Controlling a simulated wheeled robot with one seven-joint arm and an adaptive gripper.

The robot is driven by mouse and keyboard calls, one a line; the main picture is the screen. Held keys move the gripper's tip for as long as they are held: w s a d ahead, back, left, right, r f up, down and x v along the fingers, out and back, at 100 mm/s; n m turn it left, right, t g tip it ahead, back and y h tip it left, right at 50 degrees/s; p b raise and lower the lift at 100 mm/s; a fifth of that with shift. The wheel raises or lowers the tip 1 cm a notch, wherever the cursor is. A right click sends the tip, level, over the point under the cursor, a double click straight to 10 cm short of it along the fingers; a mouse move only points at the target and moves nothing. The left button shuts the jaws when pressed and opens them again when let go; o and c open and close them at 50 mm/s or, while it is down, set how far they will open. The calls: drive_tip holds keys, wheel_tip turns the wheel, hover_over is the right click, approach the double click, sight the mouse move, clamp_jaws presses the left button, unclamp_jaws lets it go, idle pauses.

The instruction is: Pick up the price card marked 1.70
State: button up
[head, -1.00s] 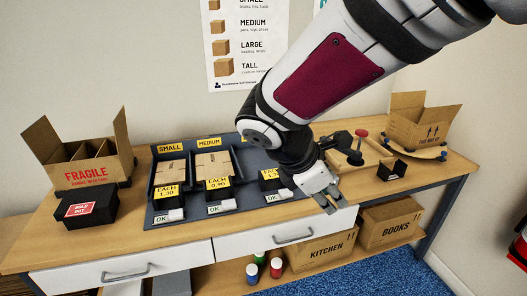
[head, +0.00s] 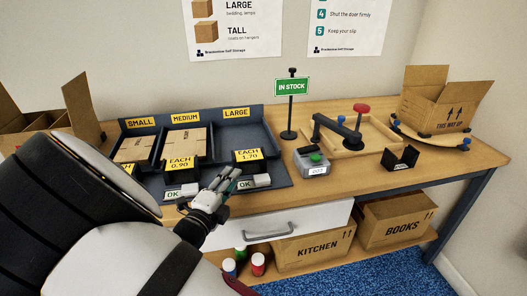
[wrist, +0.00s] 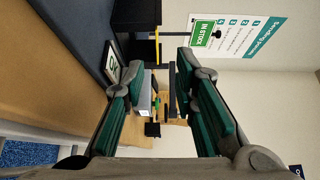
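The yellow price card marked 1.70 (head: 248,155) stands on a black holder at the front of the LARGE compartment in the head view. The compartment behind it looks empty. My gripper (head: 226,182) is just in front and to the left of this card, above the tray's front edge near the OK labels. In the wrist view my gripper (wrist: 153,70) is open, its two green-padded fingers apart with nothing held. A thin yellow edge (wrist: 157,45) shows near the fingertips; I cannot tell for sure that it is the 1.70 card.
The 0.90 card (head: 180,163) stands left of my gripper. A grey counter box (head: 312,163), an IN STOCK sign (head: 291,87) and a black card stand (head: 400,158) are to the right. The tabletop between the tray and the counter box is narrow.

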drive_tip(key=b, duration=0.2)
approach(251, 155)
drive_tip(key=x, duration=0.5)
drive_tip(key=shift+a, duration=0.25)
drive_tip(key=shift+d+b+x, duration=0.2)
drive_tip(key=shift+b+x, duration=0.6)
drive_tip(key=shift+x, duration=1.8)
drive_tip(key=shift+s+f, duration=0.1)
clamp_jaws()
